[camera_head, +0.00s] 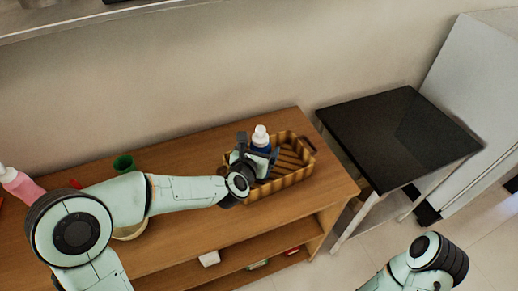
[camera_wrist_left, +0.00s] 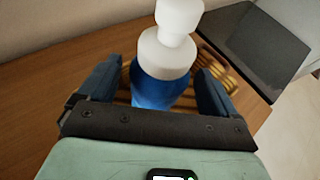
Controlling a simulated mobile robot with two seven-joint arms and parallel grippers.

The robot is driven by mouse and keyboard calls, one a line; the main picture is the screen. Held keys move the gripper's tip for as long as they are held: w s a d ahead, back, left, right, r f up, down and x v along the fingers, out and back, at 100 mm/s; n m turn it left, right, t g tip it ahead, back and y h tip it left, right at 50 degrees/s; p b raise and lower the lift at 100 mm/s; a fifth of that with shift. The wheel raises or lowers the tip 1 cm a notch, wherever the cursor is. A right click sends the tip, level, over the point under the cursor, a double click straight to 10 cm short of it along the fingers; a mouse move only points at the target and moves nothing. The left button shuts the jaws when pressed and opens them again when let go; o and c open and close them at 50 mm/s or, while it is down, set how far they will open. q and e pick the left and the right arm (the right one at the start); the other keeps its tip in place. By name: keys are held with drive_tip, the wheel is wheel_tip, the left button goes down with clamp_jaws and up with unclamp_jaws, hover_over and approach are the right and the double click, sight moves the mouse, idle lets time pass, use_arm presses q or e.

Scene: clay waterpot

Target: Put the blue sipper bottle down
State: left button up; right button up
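The blue sipper bottle (camera_head: 261,137), with a white cap, stands upright at the wooden basket (camera_head: 290,181), in its left part. Its base is hidden by my gripper and the basket wall. My left gripper (camera_head: 257,152) is around the bottle, one finger on each side. In the left wrist view the bottle (camera_wrist_left: 163,75) is between the fingers, with a strip of background showing between the left finger and the blue body. The fingers look open; on the right side the gap is very small. My right arm shows at the lower right, its gripper out of view.
The basket stands at the right end of a wooden shelf table (camera_head: 185,152). A green cup (camera_head: 123,163) and a pink bottle (camera_head: 20,184) are farther left. A black side table (camera_head: 398,135) stands to the right, apart from the shelf.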

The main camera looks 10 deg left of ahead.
use_arm(q)
drive_tip(key=shift+r, duration=0.2)
drive_tip(key=shift+s+r, duration=0.1)
drive_tip(key=shift+s, duration=0.25)
drive_tip(key=b+v, duration=0.1)
drive_tip(key=v, duration=1)
drive_tip(key=shift+s+b, duration=0.15)
drive_tip(key=shift+b, duration=0.25)
use_arm(e)
drive_tip(key=shift+s+f, duration=0.25)
drive_tip(key=shift+f, duration=0.3)
drive_tip(key=shift+s+f, duration=0.25)
drive_tip(key=shift+f, duration=0.25)
drive_tip(key=shift+s, duration=0.1)
